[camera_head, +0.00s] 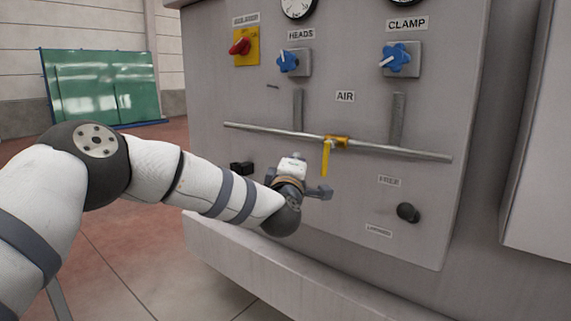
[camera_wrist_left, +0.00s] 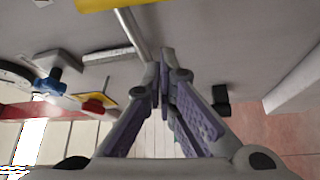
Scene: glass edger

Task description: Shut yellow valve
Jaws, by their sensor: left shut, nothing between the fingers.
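The yellow valve (camera_head: 337,141) sits on a horizontal metal pipe on the grey machine panel. Its yellow lever (camera_head: 326,160) points down, roughly square to the pipe. In the left wrist view a yellow part of the valve (camera_wrist_left: 115,3) shows cut off at the top edge. My left gripper (camera_head: 322,192) is just below the lower end of the lever, close to the panel. Its fingers (camera_wrist_left: 163,75) are together with nothing between them. I cannot tell whether it touches the lever. My right gripper is in neither view.
The pipe (camera_head: 400,152) stands out across the panel. Above it are blue knobs (camera_head: 398,57) and a red switch (camera_head: 240,46) on a yellow plate. A black knob (camera_head: 408,212) is at lower right, and a ledge (camera_head: 290,280) runs below. A green glass rack (camera_head: 105,87) stands far left.

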